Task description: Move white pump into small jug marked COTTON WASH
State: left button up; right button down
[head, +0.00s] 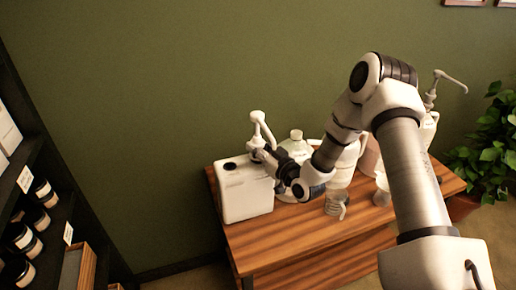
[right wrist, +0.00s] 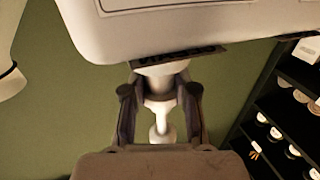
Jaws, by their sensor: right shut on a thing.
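The white pump (head: 258,128) stands roughly upright above the back right of a white jug (head: 246,192) at the table's left end. My right gripper (head: 264,155) is shut on the pump, below its head. In the right wrist view the pump (right wrist: 161,116) sits between the two fingers of the gripper (right wrist: 160,92). The jug has a dark open hole in its top, left of the pump. The pump's lower end is hidden. The writing on the jugs is too small to read, so I cannot tell which is marked COTTON WASH. My left gripper is out of view.
On the wooden table (head: 262,240) stand a clear jug (head: 296,140), a larger white jug (head: 346,162), small clear cups (head: 335,205) and a jug with its own pump (head: 432,95). A dark shelf (head: 62,215) stands left, a plant (head: 490,150) right.

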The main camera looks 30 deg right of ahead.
aim_at(260, 114)
notch_tip(260, 114, up, 5)
jog(key=p, duration=0.3)
jog(key=shift+s+r+p, duration=0.1)
jog(key=shift+r+p, duration=0.1)
jog(key=shift+p, duration=0.1)
notch_tip(260, 114, up, 5)
jog(key=p, duration=0.3)
jog(key=shift+s+d+p, duration=0.15)
jog(key=shift+p, duration=0.15)
jog(key=shift+s+r+p, duration=0.1)
jog(key=shift+r+p, duration=0.9)
jog(key=shift+r, duration=0.3)
jog(key=shift+w+r+p, duration=0.2)
jog(key=shift+r+p, duration=0.5)
jog(key=shift+r, duration=0.25)
notch_tip(260, 114, up, 2)
jog(key=shift+r, duration=1.25)
